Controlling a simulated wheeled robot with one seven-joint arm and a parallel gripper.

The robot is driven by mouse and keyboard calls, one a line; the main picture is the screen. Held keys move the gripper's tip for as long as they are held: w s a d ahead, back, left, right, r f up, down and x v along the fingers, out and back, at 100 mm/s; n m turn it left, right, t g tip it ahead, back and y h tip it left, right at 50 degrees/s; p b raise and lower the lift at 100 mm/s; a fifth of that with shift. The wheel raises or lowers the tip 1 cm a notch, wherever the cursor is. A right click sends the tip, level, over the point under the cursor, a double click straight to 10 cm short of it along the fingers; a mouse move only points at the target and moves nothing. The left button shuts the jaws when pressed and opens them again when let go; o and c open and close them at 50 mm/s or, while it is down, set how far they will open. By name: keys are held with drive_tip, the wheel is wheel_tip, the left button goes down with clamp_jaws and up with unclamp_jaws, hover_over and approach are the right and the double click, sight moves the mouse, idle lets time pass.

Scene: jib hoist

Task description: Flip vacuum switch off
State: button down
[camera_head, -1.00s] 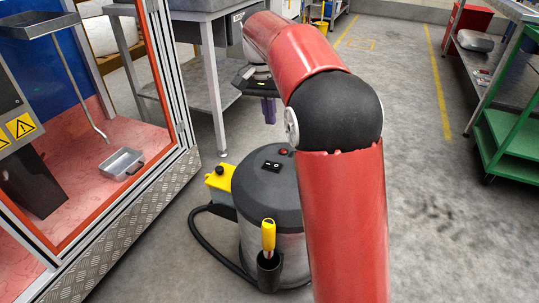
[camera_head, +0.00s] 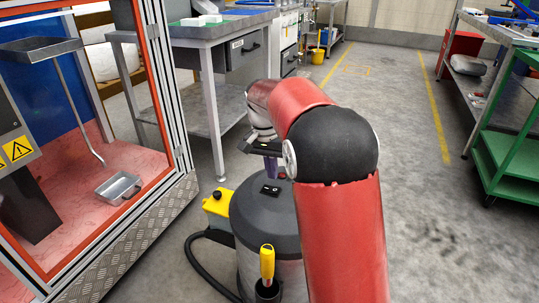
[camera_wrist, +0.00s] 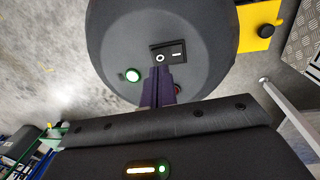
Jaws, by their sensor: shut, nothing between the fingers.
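The vacuum (camera_head: 265,222) is a grey drum with a dark round lid, standing on the floor left of my arm. On its lid is the black rocker switch (camera_head: 270,189), which also shows in the wrist view (camera_wrist: 168,53) with a white circle and a line mark. In the head view my gripper (camera_head: 271,166) is over the lid.
A yellow box (camera_head: 216,203) and a black hose sit at the vacuum's left, a yellow-handled tool (camera_head: 267,262) at its front. A framed cabinet (camera_head: 160,200) stands left, a grey workbench (camera_head: 215,32) behind, a green cart (camera_head: 508,150) right. Floor between is clear.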

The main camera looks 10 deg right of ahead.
sight(274, 191)
drive_tip(key=shift+s+d+f, duration=0.1)
drive_tip(key=shift+f, duration=0.95)
drive_tip(key=shift+s+d+f, duration=0.1)
drive_tip(key=shift+f, duration=0.95)
drive_tip(key=shift+s+d+f+y+b, duration=0.1)
drive_tip(key=shift+d+f+y+b, duration=0.1)
drive_tip(key=shift+f+y+b, duration=0.45)
drive_tip(key=shift+a+r+h, duration=0.1)
drive_tip(key=shift+r+h, duration=0.25)
drive_tip(key=shift+r, duration=0.05)
drive_tip(key=shift+a, duration=0.1)
